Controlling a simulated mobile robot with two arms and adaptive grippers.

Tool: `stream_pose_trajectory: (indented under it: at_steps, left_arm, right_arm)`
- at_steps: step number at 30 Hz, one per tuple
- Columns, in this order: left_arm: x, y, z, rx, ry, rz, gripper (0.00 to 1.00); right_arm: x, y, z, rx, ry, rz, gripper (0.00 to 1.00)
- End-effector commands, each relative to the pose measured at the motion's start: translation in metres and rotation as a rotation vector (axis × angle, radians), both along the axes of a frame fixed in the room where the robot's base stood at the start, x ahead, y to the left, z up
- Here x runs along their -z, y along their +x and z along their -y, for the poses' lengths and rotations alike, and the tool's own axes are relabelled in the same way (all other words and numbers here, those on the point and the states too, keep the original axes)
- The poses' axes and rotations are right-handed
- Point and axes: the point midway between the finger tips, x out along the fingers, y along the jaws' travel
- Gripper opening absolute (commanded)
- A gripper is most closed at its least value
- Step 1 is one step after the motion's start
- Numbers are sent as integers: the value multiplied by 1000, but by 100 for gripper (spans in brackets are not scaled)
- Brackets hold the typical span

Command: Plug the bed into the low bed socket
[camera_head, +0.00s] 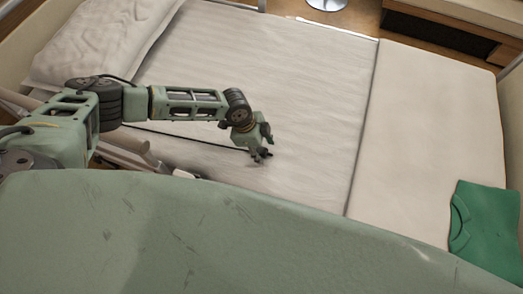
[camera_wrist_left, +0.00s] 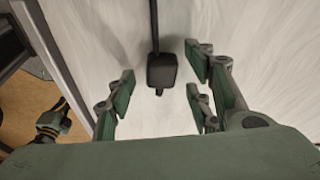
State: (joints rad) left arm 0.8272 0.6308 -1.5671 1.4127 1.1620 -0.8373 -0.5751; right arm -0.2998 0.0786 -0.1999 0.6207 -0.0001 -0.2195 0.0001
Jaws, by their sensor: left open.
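A black plug (camera_wrist_left: 162,72) on a dark cable lies on the white bed sheet in the left wrist view. The bed (camera_head: 290,80) fills most of the head view, and the cable (camera_head: 190,137) runs across it to my left gripper. My left gripper (camera_head: 262,156) is low over the mattress. Its fingers (camera_wrist_left: 160,98) are open on either side of the plug, with gaps between. A green and dark part with a yellowish ring at the left of the wrist view looks like my right gripper (camera_wrist_left: 52,118); its jaws are unclear. I see no socket.
A pillow (camera_head: 100,40) is at the upper left and a folded green garment (camera_head: 485,225) at the lower right of the bed. A bed rail (camera_head: 130,158) is near my left arm. Wooden floor (camera_wrist_left: 30,105) shows beyond the bed edge.

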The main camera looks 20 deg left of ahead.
Motion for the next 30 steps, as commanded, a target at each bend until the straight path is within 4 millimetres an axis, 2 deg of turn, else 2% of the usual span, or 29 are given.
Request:
stream_pose_trajectory:
  at_steps: [5,19,30]
  left_arm:
    - [0,0,0,-1,0,-1,46]
    - [0,0,0,-1,1,-1,5]
    - [-5,0,0,-1,0,-1,5]
  right_arm:
    - [0,0,2,-1,-2,-1,0]
    - [0,0,2,-1,-3,0,0]
    - [1,0,2,-1,-2,-2,0]
